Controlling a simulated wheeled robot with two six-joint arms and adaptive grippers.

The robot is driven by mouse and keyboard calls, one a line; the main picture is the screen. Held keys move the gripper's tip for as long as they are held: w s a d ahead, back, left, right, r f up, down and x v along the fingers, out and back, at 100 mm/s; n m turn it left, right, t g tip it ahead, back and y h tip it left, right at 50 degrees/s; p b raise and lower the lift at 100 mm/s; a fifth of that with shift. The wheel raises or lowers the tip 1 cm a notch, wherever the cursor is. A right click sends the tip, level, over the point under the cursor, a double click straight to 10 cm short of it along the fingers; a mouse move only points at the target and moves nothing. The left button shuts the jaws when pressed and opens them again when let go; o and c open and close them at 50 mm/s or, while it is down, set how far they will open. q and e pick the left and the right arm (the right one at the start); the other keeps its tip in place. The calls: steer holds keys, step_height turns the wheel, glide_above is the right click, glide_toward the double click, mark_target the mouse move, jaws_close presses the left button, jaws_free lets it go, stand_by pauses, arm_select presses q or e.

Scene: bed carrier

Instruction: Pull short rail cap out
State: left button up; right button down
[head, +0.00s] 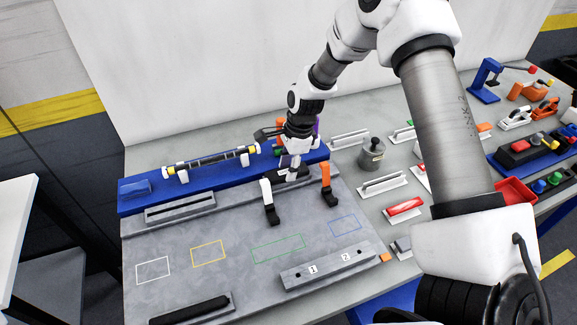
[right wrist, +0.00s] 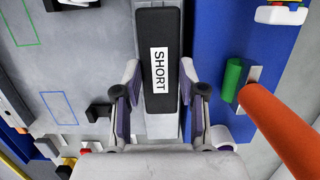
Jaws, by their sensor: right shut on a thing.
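The short rail cap is a black bar with a white label reading SHORT (right wrist: 160,25) in the right wrist view. In the head view it shows as a dark bar (head: 301,173) at the back of the grey board, partly hidden by my right gripper (head: 290,163). My right gripper (right wrist: 159,90), with purple pads, is shut across the near part of the cap, one finger on each side. The cap lies along its grey rail; whether it has lifted at all I cannot tell. My left gripper is not in view.
A white hook (head: 267,200) and an orange hook (head: 326,183) stand just in front. A blue shelf (head: 135,205) behind carries a striped rod (head: 211,161). A metal weight (head: 371,154) and clamps stand right. The board's middle, with coloured outlines, is clear.

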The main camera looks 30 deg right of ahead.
steer(key=shift+r+p, duration=0.15)
steer(key=shift+p, duration=0.2)
stand_by(0.3)
steer(key=shift+r, duration=0.1)
steer(key=shift+r, duration=0.1)
steer(key=shift+r+p, duration=1.95)
steer(key=shift+p, duration=0.7)
